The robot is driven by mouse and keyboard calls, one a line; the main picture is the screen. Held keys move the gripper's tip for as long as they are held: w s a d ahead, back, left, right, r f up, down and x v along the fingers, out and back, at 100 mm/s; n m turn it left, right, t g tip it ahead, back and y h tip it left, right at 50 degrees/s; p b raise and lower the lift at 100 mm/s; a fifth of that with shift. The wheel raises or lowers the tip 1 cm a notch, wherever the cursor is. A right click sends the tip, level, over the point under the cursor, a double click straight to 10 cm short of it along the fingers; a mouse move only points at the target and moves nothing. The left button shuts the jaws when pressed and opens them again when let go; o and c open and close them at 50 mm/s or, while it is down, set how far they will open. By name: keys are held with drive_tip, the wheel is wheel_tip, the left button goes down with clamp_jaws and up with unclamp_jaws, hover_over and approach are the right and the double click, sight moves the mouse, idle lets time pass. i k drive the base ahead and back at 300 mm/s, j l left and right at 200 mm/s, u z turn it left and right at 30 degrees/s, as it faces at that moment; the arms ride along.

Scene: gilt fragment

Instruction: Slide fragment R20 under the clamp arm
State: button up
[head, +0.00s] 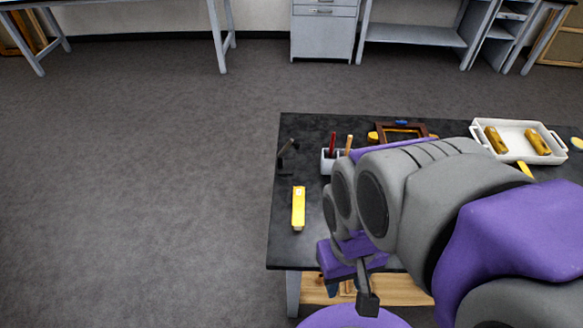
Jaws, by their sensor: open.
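No label R20 is readable, so I cannot tell which piece is the fragment. Two gold pieces, one on the left (496,140) and one on the right (538,143), lie in a white tray (515,127) at the table's back right. A small dark clamp-like device (288,150) stands near the table's left edge; its arm is too small to make out clearly. My gripper (352,290) hangs at the table's front edge, partly hidden by my arm. It is open, with nothing seen in it, and well apart from the tray and the device.
A yellow bar (298,210) lies on the black table (283,240) at the front left. Floor to the left is clear.

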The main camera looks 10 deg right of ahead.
sight(298, 221)
drive_tip(key=i+j, duration=0.1)
drive_tip(key=j, duration=0.5)
drive_tip(key=i+j, duration=0.1)
drive_tip(key=j, duration=0.5)
drive_tip(key=i+j, duration=0.1)
drive_tip(key=j, duration=0.55)
drive_tip(key=i+j+z, duration=0.1)
drive_tip(key=j, duration=0.5)
drive_tip(key=j+z, duration=0.15)
drive_tip(key=z, duration=0.25)
drive_tip(key=j+z, duration=0.15)
drive_tip(key=z, duration=0.3)
drive_tip(key=j+z, duration=0.1)
drive_tip(key=z, duration=0.3)
drive_tip(key=j+z, duration=0.15)
drive_tip(key=z, duration=1.85)
drive_tip(key=l, duration=0.1)
